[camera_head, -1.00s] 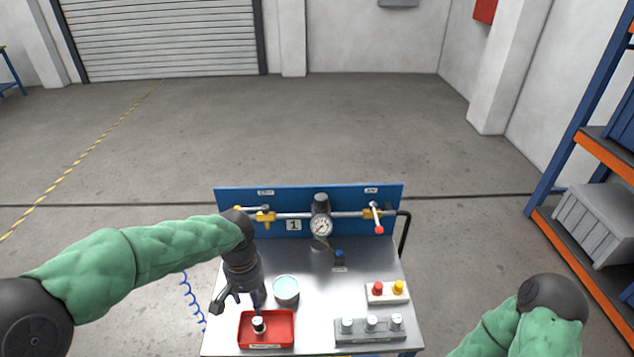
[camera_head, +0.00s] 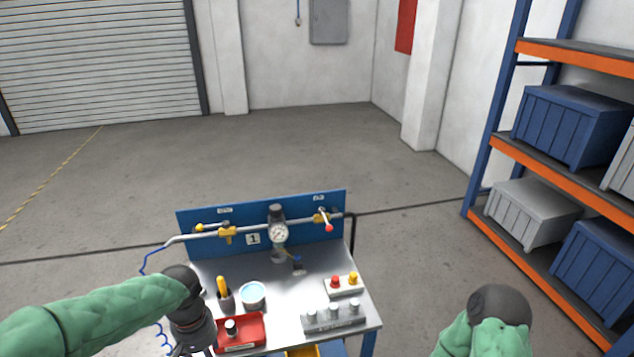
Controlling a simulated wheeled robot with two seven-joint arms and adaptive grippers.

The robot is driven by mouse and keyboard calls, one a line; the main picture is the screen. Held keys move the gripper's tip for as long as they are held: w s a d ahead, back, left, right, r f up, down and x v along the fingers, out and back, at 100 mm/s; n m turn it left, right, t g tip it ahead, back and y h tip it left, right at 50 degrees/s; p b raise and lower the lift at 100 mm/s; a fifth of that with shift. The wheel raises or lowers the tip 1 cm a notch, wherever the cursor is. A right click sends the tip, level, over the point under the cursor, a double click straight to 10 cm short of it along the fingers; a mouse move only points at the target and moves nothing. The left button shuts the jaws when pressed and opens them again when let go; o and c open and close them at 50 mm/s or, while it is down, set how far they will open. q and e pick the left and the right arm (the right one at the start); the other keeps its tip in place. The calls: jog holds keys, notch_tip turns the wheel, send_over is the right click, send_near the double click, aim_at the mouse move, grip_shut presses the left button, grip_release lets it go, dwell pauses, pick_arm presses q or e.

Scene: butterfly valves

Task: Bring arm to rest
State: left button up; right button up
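My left arm comes in from the left in a green sleeve. Its gripper (camera_head: 192,350) hangs low at the near left of the workbench, beside the red tray (camera_head: 262,330). Its fingers are cut by the bottom edge, so their opening cannot be judged. My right arm shows at the lower right, away from the bench; its gripper is out of view. On the blue panel (camera_head: 190,242), the left yellow valve (camera_head: 227,235) has a yellow-tipped handle pointing left. The right yellow valve (camera_head: 322,218) has a red-tipped handle slanting down. No gripper touches either valve.
The bench top (camera_head: 325,272) also bears a round gauge (camera_head: 278,233) behind, a cup with a yellow-handled tool (camera_head: 224,294), a light-blue round container (camera_head: 253,293), a button box (camera_head: 343,287) and a grey block with knobs (camera_head: 333,318). Shelving (camera_head: 540,165) stands right.

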pick_arm(q)
jog(key=s+d+f+m+h, duration=0.1)
jog(key=d+f+h, duration=0.1)
jog(key=d+f, duration=0.5)
jog(key=d+f+h, duration=0.1)
jog(key=d+f, duration=0.2)
jog(key=f, duration=0.8)
jog(key=s+d+f, duration=0.2)
jog(key=s+f, duration=0.3)
jog(key=f, duration=0.1)
jog(key=s+d+f+h, duration=0.1)
jog(key=s+d+f, duration=0.1)
jog(key=s+f, duration=0.3)
notch_tip(320, 180, down, 3)
jog(key=shift+d+r+n, duration=0.2)
jog(key=shift+d+n, duration=0.05)
jog(key=shift+n, duration=0.15)
